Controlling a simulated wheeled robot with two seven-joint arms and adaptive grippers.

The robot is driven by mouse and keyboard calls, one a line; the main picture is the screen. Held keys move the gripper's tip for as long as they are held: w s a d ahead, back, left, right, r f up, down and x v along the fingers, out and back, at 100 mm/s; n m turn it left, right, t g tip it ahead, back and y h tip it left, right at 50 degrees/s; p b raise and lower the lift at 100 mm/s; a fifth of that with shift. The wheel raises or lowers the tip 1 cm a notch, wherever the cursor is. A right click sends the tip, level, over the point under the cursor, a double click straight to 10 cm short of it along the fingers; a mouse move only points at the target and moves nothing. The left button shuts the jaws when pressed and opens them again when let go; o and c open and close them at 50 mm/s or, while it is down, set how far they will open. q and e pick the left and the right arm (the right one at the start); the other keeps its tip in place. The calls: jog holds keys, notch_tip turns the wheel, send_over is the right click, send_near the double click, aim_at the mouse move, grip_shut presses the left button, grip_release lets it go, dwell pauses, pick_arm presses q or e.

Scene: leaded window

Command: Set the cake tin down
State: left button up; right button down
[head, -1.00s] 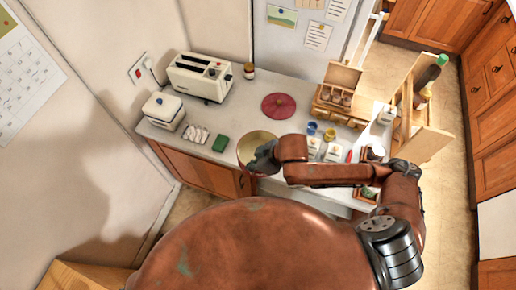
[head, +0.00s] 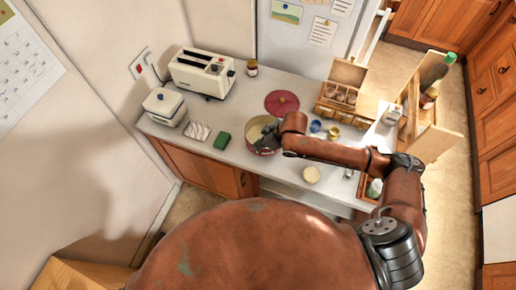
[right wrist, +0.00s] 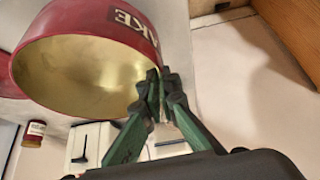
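The cake tin (head: 255,130) is round, red outside and pale gold inside, near the middle of the counter. In the right wrist view the cake tin (right wrist: 80,75) shows its open mouth and part of white lettering, "AKE". My right gripper (head: 267,141) is at the tin's right rim. In the right wrist view the fingers of my right gripper (right wrist: 158,95) are closed together on the rim. I cannot tell whether the tin's base touches the counter. My left gripper is not in view.
A dark red round lid (head: 281,103) lies just behind the tin. A green sponge (head: 222,141) and a white folded cloth (head: 198,131) are to its left.

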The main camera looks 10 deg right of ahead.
aim_at(258, 154)
jog(key=shift+w+f+p, duration=0.1)
jog(key=shift+f+p, duration=0.25)
jog(key=shift+f, duration=1.2)
jog(key=shift+f, duration=0.15)
jog(key=c, duration=2.2)
grip_release()
jog(key=shift+o, duration=0.2)
jog(key=v, duration=1.2)
jog(key=shift+b, duration=0.3)
